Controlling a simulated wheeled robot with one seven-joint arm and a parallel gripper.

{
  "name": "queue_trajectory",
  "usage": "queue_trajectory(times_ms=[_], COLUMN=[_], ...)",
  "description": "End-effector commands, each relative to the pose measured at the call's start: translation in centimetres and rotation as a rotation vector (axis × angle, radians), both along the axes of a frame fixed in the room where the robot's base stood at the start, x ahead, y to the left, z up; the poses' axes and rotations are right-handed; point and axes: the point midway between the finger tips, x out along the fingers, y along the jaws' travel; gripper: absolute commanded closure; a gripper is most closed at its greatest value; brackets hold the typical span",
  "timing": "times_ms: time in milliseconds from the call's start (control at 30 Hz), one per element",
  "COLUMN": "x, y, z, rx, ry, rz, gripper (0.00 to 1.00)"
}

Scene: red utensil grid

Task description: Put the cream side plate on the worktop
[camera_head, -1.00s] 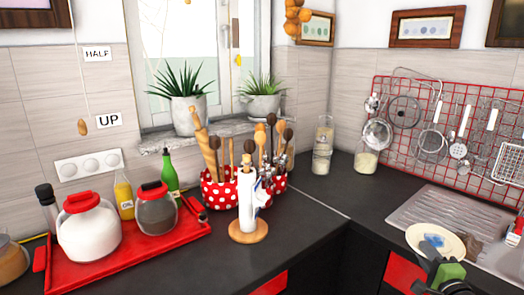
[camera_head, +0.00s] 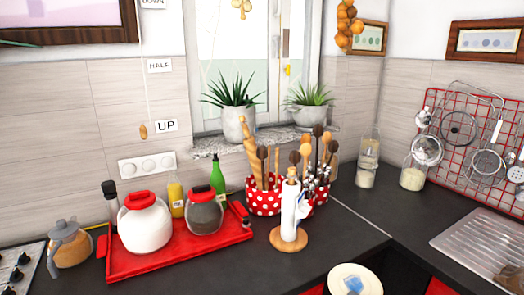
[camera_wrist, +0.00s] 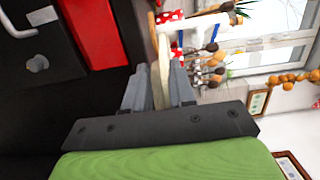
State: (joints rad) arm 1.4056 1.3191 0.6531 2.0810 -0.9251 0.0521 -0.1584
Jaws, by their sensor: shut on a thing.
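The cream side plate (camera_head: 374,279) is at the bottom of the head view, with a blue patch near its middle. It appears in front of the dark worktop (camera_head: 345,236), near the front edge by the corner. Its height above the worktop is hard to tell. In the wrist view my gripper (camera_wrist: 160,90) is shut on the plate's rim (camera_wrist: 160,72), which shows edge-on between the two grey fingers.
A wooden paper-towel stand (camera_head: 289,238) and red dotted utensil pots (camera_head: 264,204) stand behind the plate. A red tray (camera_head: 180,255) with jars lies left. A metal drainboard (camera_head: 480,245) is at right. Bare worktop lies between stand and corner.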

Motion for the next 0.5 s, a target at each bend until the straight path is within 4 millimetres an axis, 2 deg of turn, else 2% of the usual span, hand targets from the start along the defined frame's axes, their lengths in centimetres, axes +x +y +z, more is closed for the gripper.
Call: queue_trajectory(times_ms=[33, 100, 200, 333, 500], x=[-0.3, -1.2, -2.5, -3.6, -3.9], y=[3.2, 6.9, 10.7, 13.3, 13.7], z=[0.4, 0.3, 0.2, 0.1, -0.1], rx=[0.006, 0.004, 0.002, 0.0, -0.003], ry=[0.0, -0.002, -0.002, -0.002, -0.001], rz=[0.094, 0.21, 0.334, 0.419, 0.434], gripper=[1.0, 1.0, 1.0, 1.0, 1.0])
